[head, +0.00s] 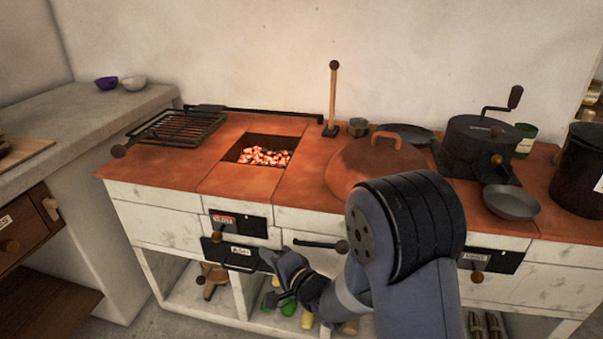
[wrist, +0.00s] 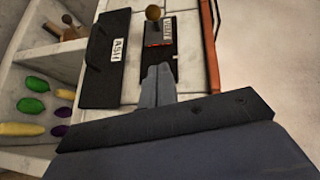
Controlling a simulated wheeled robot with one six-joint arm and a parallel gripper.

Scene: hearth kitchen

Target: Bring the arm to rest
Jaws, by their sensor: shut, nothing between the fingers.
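My gripper (head: 268,257) is in front of the white stove front in the head view, below the hearth top. Its fingers are together and empty. In the wrist view the gripper (wrist: 157,72) points towards the stove front, its fingertips overlapping the lower part of the dark vent plate (wrist: 158,48). I cannot tell whether they touch it. The black ash door (head: 229,254), labelled ASH, is just left of the gripper in the head view; it also shows in the wrist view (wrist: 103,85). My forearm hides part of the stove front.
The terracotta top holds a grill rack (head: 178,128), glowing coals (head: 264,156), a domed lid (head: 375,160), a grinder (head: 482,140) and a small pan (head: 511,201). A bar handle (head: 320,243) projects near my arm. Open shelves below hold vegetables (head: 289,306).

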